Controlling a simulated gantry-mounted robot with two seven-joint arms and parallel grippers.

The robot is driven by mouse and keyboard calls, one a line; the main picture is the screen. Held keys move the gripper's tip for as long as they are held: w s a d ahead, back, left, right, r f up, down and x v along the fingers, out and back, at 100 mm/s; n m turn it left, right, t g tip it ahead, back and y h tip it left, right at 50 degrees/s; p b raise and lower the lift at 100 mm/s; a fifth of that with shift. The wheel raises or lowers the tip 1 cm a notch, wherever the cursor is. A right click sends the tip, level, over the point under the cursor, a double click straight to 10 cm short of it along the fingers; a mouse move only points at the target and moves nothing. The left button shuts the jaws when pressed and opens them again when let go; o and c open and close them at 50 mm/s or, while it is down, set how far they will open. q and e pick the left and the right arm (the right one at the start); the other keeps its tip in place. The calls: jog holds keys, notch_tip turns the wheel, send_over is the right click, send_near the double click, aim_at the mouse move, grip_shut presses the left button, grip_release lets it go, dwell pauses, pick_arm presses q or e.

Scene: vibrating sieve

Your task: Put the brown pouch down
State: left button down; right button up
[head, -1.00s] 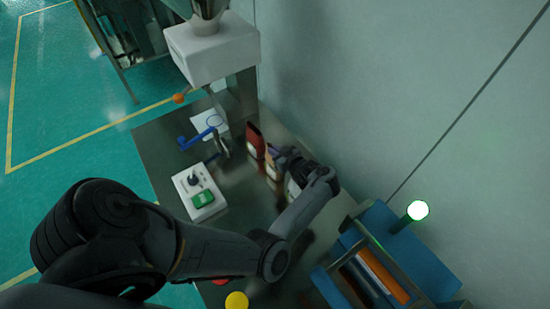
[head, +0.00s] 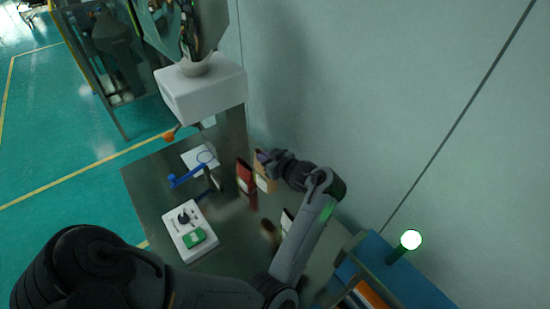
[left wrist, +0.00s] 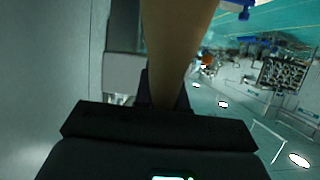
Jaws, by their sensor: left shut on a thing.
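The brown pouch (head: 264,180) is in the jaws of my left gripper (head: 268,157), just right of the red pouch (head: 244,174). In the left wrist view the brown pouch (left wrist: 178,45) runs upright from between the fingers to the top edge. My left gripper is shut on it near its top. It seems to hang above the table, but its gap to the surface is hard to tell. Another pouch (head: 287,221), pale and dark, stands partly hidden behind my left forearm. My right gripper is not in view.
The dark reflective table (head: 150,190) carries a white control box (head: 190,232) with a green switch and a blue-handled tool (head: 188,178). A white machine block (head: 203,90) stands at the back. The wall is close on the right.

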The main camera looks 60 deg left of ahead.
pick_arm(q)
jog(key=shift+w+r, duration=0.1)
jog(key=shift+r, duration=0.8)
jog(key=w+d+r+m+t+h, duration=0.3)
jog(key=w+d+r+m+t, duration=0.75)
jog(key=w+d+r, duration=0.2)
jog(key=s+d+r+m+t+h, duration=0.1)
jog(key=d+r+m+t+h, duration=0.3)
jog(key=d, duration=0.6)
jog(key=d+m+t+h, duration=0.1)
jog(key=d+m+h, duration=0.55)
jog(key=d, duration=0.45)
jog(key=s+n+p, duration=0.1)
jog(key=s+p, duration=0.6)
jog(key=p, duration=0.9)
jog(key=shift+s+a+r, duration=0.3)
jog(key=shift+a+r, duration=0.05)
